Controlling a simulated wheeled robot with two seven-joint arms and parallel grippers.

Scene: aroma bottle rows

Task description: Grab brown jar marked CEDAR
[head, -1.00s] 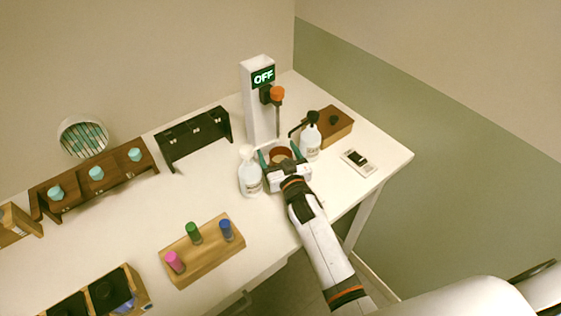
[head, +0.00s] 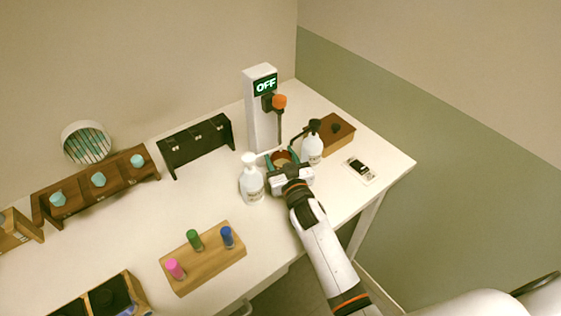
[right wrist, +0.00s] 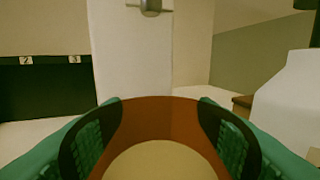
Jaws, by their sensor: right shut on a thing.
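The brown jar (head: 282,157) stands between the two pump bottles, in front of the white column with the OFF display. In the right wrist view the jar (right wrist: 160,116) fills the space between the green finger pads, with its open rim and pale contents showing. Its label is not visible, so I cannot read CEDAR. My right gripper (head: 284,161) is shut on the jar, one finger on each side. Whether the jar touches the table is hidden. My left gripper is not in view.
A white pump bottle (head: 251,179) stands close on the left, another (head: 312,148) close on the right. The white column (head: 260,112) is just behind. A wooden box (head: 334,133), black rack (head: 196,144) and wooden block with coloured vials (head: 203,262) stand around.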

